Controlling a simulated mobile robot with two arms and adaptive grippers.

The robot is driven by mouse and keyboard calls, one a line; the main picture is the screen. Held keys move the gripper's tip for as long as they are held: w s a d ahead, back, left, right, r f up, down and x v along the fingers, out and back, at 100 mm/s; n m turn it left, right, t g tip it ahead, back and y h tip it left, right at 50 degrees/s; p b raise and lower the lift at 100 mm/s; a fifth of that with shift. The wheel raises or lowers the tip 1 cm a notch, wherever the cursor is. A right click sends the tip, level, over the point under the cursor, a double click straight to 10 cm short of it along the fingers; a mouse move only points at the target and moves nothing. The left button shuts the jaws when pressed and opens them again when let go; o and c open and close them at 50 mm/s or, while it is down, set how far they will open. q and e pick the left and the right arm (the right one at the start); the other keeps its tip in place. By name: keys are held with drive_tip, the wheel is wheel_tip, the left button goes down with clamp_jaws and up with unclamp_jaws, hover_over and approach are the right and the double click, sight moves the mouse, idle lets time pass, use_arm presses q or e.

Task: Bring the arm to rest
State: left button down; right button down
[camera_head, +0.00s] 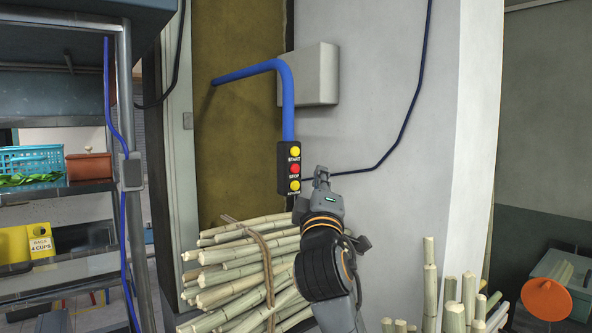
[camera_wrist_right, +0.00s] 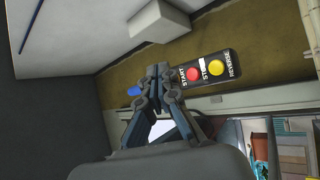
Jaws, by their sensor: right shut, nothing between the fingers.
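My right gripper (camera_head: 321,176) is raised in the middle of the head view, just right of a black control box (camera_head: 289,168) with START, STOP and REVERSE buttons. The box hangs at the end of a blue pipe (camera_head: 287,92). In the right wrist view, my right gripper (camera_wrist_right: 158,76) has its fingers together with nothing between them. The control box (camera_wrist_right: 209,72) shows beyond the fingertips there, with the red and one yellow button visible; the fingers hide part of the START end. I cannot tell the exact gap to the box. My left gripper is not in view.
A tied bundle of cane (camera_head: 235,262) lies below the box, partly behind my right arm. More cane stalks (camera_head: 430,285) stand upright at lower right. A white wall (camera_head: 390,120) is behind. Shelves with a teal basket (camera_head: 35,160) are at left.

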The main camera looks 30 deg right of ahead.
idle(0.4)
